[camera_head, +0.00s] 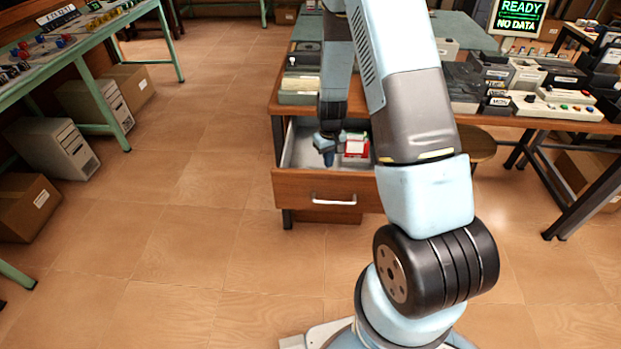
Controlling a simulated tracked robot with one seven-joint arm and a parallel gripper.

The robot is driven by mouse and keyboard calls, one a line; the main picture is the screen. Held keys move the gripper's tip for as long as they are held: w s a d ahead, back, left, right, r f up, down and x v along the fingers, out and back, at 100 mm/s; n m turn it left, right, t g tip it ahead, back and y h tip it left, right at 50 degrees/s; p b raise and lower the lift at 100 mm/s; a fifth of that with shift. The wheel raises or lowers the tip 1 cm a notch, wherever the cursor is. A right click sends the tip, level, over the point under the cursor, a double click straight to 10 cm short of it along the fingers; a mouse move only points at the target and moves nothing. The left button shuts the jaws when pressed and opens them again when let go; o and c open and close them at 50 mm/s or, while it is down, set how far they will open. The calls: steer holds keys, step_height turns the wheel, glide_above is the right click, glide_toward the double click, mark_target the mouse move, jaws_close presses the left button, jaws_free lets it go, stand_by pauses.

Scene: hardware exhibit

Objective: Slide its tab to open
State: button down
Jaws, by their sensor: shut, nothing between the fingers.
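A wooden drawer (300,189) with a pale handle (334,201) stands pulled open under the desk in the middle. A small red-and-white object (356,146) sits inside it, partly hidden by my arm. I cannot make out a tab on it at this size. My gripper (328,158) hangs down over the drawer, just left of the red-and-white object. It is shut and empty. I cannot tell whether it touches that object or the drawer floor.
The desk (285,106) carries grey boxes and devices on both sides of my arm. A screen (519,18) reads "READY NO DATA". A green-framed bench (85,45) stands left, with a beige computer case (55,150) and cartons below. The floor between is clear.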

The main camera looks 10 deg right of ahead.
steer(key=shift+s+d, duration=0.15)
steer(key=shift+s, duration=0.1)
stand_by(0.8)
steer(key=shift+f, duration=1.4)
stand_by(1.0)
steer(key=shift+w+a, duration=0.25)
steer(key=shift+a, duration=0.5)
stand_by(0.5)
steer(key=shift+d, duration=0.3)
stand_by(0.5)
step_height(320, 180, up, 7)
stand_by(0.8)
steer(key=shift+s, duration=0.1)
